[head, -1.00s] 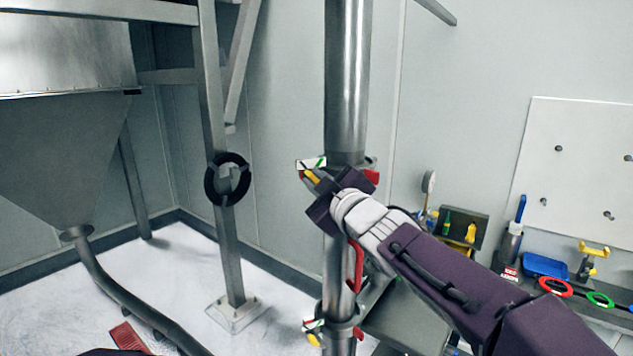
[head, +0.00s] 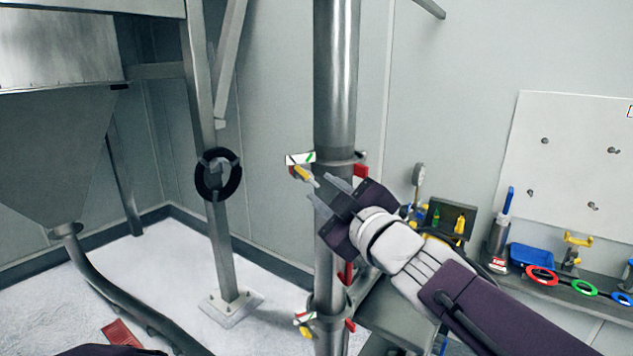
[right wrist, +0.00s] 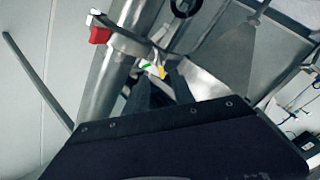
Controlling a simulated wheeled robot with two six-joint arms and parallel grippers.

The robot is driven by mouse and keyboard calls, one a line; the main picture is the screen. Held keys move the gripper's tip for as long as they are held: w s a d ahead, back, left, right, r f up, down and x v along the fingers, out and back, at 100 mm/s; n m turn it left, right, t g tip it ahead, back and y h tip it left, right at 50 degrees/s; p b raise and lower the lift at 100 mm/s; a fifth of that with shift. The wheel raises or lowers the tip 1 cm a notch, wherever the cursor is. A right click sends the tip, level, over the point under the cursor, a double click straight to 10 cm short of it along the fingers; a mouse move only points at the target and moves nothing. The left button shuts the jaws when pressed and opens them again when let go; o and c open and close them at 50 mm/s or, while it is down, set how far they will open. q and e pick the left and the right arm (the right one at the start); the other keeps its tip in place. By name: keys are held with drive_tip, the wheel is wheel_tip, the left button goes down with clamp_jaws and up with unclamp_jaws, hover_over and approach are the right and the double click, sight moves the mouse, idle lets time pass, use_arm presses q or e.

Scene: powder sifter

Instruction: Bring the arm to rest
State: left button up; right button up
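My right gripper (head: 329,194) is in front of the vertical steel pipe (head: 335,80), just below and right of the upper clamp's yellow-handled part (head: 303,173). Its two fingers are apart with nothing seen between them. In the right wrist view, the dark fingers (right wrist: 162,90) point up toward the clamp ring (right wrist: 125,42), and a small yellow piece (right wrist: 162,72) shows just beyond them. A white and green tag (head: 300,158) sits on the upper clamp. My left gripper is not in view; only a dark purple part of me shows at the bottom left edge.
A lower clamp (head: 328,322) with red parts is on the same pipe. A steel frame post (head: 222,250) with a black ring (head: 217,175) stands to the left, beside a hopper (head: 55,150). On the right, a shelf holds a blue tray (head: 538,257) and coloured rings (head: 541,276).

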drive_tip(key=shift+w+f, duration=0.1)
drive_tip(key=d+f+m+g+h+b, duration=0.1)
drive_tip(key=d+f+m+g+h, duration=0.2)
drive_tip(key=f, duration=0.7)
drive_tip(key=d+f+m+g+h, duration=0.2)
drive_tip(key=d+f, duration=0.4)
drive_tip(key=f, duration=0.5)
drive_tip(key=d+f+m+g+h+b, duration=0.1)
drive_tip(key=d+f+m+g+h, duration=0.2)
drive_tip(key=f, duration=0.7)
drive_tip(key=s+d+f+m+g, duration=0.1)
drive_tip(key=s+f+m+g, duration=0.2)
drive_tip(key=s+f, duration=0.4)
drive_tip(key=s+d+f+m+g, duration=0.2)
drive_tip(key=s+f+g, duration=0.2)
drive_tip(key=s+f, duration=0.3)
drive_tip(key=s, duration=0.4)
drive_tip(key=shift+s+m+y, duration=0.35)
drive_tip(key=shift+m+y, duration=0.05)
drive_tip(key=shift+o, duration=0.2)
